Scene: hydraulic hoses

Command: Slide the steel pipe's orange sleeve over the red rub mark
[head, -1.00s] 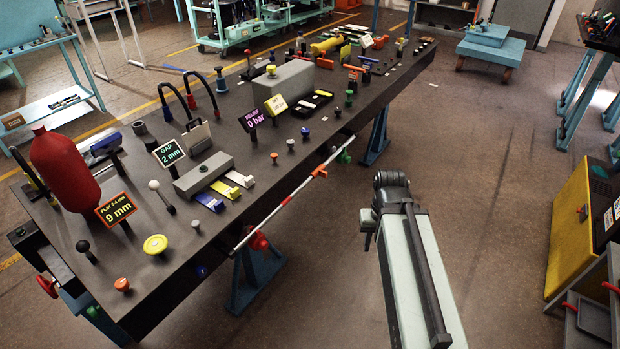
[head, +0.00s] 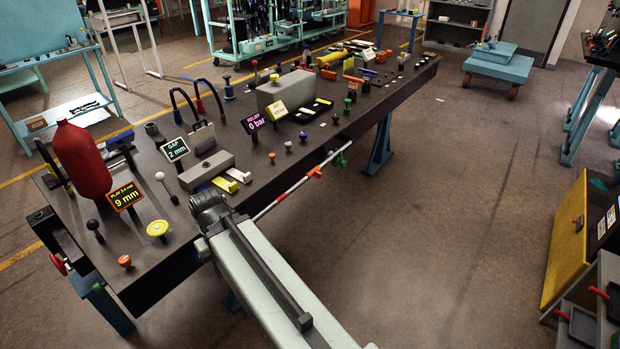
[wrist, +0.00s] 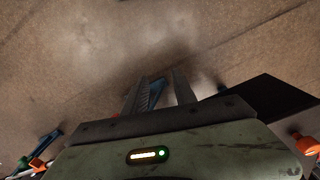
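The steel pipe (head: 330,158) runs along the front side of the bench. Its orange sleeve (head: 315,171) sits around it, right of my arm. A red stretch, seemingly the rub mark (head: 285,195), shows on the pipe lower left of the sleeve, apart from it. My arm covers the pipe's near end in the head view. My fingers are hidden in the head view. An orange piece at the lower left of the wrist view cannot be surely identified.
The dark bench (head: 225,225) carries a red bottle (head: 80,160), a grey block (head: 206,170), small signs and several knobs along its front edge. A blue bench leg (head: 380,145) stands below. The floor to the right is open, up to a yellow panel (head: 567,240).

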